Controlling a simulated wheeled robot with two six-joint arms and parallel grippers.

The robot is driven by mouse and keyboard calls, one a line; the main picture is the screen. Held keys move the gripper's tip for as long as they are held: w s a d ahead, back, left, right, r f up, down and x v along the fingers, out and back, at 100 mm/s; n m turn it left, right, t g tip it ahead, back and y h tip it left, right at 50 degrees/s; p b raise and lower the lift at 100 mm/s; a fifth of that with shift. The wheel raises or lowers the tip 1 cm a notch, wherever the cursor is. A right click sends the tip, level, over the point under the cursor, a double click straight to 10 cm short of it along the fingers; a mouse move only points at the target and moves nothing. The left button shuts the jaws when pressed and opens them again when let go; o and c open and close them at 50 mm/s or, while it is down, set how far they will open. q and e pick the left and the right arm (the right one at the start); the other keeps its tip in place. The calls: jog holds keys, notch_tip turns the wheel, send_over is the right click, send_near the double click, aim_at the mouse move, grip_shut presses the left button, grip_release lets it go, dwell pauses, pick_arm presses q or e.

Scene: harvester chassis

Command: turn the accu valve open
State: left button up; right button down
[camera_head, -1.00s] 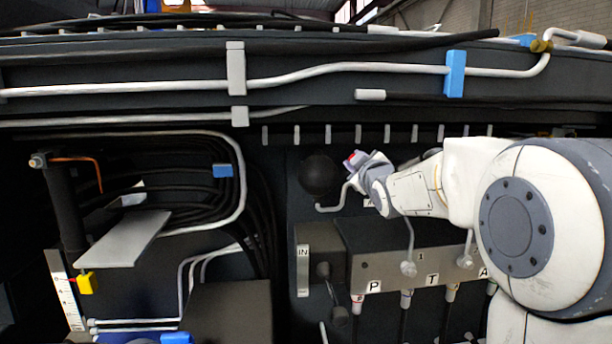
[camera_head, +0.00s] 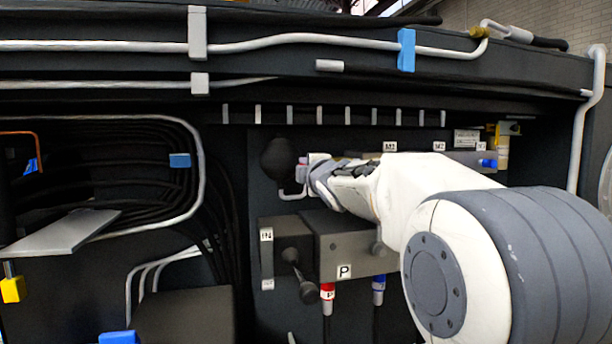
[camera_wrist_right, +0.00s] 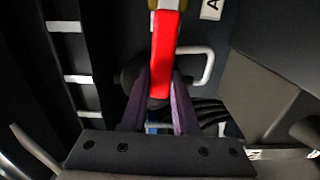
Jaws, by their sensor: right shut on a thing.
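The accu valve's red handle (camera_wrist_right: 165,50) runs down from the top of the right wrist view, where a small yellow-brass part shows at its upper end. My right gripper (camera_wrist_right: 161,102) is shut on the lower end of this handle, with one purple finger on each side. In the head view my right gripper (camera_head: 304,170) is just right of a black round accumulator (camera_head: 281,159). There the handle is mostly hidden by the gripper and wrist. My left gripper is not in view.
A grey valve block (camera_head: 345,245) marked P sits below my right arm, with red and blue hose fittings under it. A bent light pipe (camera_head: 292,194) is close below the gripper. A grey plate (camera_head: 62,232) juts out at left.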

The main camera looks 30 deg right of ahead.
jog(key=shift+f, duration=0.35)
jog(key=c, duration=0.7)
grip_release()
jog(key=shift+o, duration=0.2)
jog(key=shift+r, duration=0.1)
jog(key=shift+s, duration=0.2)
jog(key=s+a, duration=0.2)
jog(key=s, duration=0.8)
jog(key=shift+w, duration=0.1)
